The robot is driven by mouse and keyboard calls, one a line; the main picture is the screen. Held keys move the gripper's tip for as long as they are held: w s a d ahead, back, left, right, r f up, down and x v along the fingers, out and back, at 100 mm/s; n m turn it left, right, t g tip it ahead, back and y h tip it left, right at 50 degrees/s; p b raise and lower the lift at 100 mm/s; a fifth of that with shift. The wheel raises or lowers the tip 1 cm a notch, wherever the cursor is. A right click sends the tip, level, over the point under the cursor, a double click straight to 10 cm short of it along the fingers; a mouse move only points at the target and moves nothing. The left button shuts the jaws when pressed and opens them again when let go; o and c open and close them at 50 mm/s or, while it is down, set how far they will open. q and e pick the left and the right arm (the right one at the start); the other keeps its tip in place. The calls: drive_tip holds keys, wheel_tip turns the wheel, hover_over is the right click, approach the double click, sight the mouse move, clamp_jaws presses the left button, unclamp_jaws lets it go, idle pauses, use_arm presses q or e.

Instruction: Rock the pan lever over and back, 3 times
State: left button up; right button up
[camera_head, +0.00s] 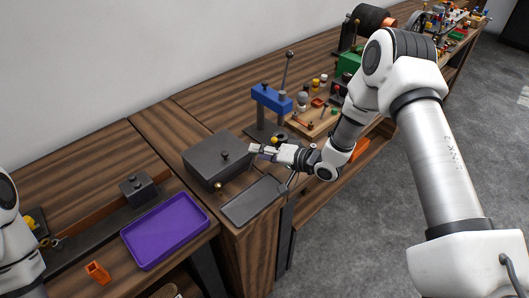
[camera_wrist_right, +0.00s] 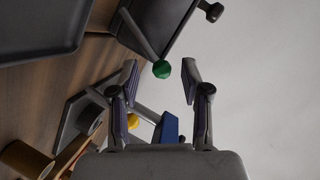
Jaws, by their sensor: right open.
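The lever shows in the right wrist view as a grey rod with a green ball knob (camera_wrist_right: 162,69). It slants out from between a dark tray and a dark lidded box. My right gripper (camera_wrist_right: 161,75) is open, its fingers on either side of the knob in that view, with gaps visible at both sides. In the head view the right gripper (camera_head: 252,151) is beside the right side of the grey box (camera_head: 205,168). My left gripper is not visible.
The flat dark tray (camera_head: 237,211) lies in front of the box. A blue-topped press (camera_head: 270,99) stands close behind the right gripper. A purple tray (camera_head: 150,246), a small dark block (camera_head: 138,188) and an orange piece (camera_head: 97,272) are at left.

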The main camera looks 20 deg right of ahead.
drive_tip(key=v, duration=1.1)
drive_tip(key=shift+s+d, duration=0.2)
drive_tip(key=shift+s, duration=0.15)
drive_tip(key=shift+d, duration=0.1)
